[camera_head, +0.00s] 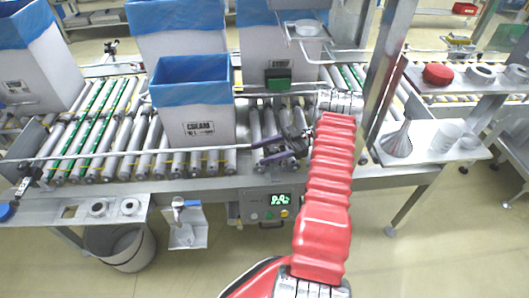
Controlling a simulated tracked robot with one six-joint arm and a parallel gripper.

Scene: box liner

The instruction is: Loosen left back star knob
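A small dark knob (110,47) sits on a clamp at the left end of the back guide rail, between two lined boxes. It is too small to make out its star shape or how tight it is. My red-sleeved arm reaches up from the bottom middle. My gripper (268,154), dark with purplish parts, appears to be by the front rail, right of the middle box and far from the back left knob. Whether its fingers are open or shut is unclear.
White boxes with blue liners stand on the roller conveyor; the nearest (194,122) is in the middle. A grey upright post (386,75) stands right of my arm. A bin (120,247) is below left.

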